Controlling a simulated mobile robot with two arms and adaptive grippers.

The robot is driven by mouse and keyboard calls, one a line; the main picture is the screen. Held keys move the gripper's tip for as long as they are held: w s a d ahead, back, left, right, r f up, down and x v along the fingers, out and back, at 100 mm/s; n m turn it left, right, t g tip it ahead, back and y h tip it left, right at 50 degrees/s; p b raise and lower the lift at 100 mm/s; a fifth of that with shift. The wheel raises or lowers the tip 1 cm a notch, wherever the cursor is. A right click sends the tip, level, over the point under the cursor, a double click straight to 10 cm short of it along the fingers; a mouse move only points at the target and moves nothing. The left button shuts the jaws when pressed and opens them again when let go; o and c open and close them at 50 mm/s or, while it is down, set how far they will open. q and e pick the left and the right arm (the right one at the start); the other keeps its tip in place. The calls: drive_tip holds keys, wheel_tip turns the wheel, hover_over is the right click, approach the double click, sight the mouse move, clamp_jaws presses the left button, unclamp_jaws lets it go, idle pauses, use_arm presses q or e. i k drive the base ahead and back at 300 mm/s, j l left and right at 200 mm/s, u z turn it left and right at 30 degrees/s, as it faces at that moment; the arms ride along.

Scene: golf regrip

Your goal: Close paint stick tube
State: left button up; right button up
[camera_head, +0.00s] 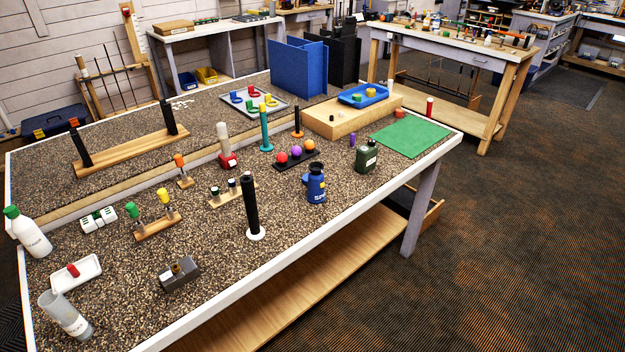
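I cannot tell for certain which item is the paint stick tube. A small red cylinder (73,271) lies in a shallow white tray (88,265) at the left front of the bench. A pale upright stick (223,136) stands in a red block (228,161) near the middle. A small purple cylinder (352,140) stands beside the dark green bottle at the right. Whether any of these has a separate cap is too small to tell. Neither of my grippers is in view.
A grey metal block (180,275), black upright grip (251,208), blue bottle (316,186) and green bottle (367,156) stand along the front. The green mat (412,137) is bare.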

sight(52, 301)
drive_tip(key=u, duration=1.7)
drive_tip(key=i+l+z, duration=0.2)
drive_tip(key=l+z, duration=0.15)
drive_tip(key=l, duration=0.15)
drive_tip(key=i+l+z, duration=0.2)
drive_tip(key=l+z, duration=0.15)
drive_tip(key=l, duration=0.15)
drive_tip(key=i+l+z, duration=0.4)
drive_tip(key=k, duration=0.1)
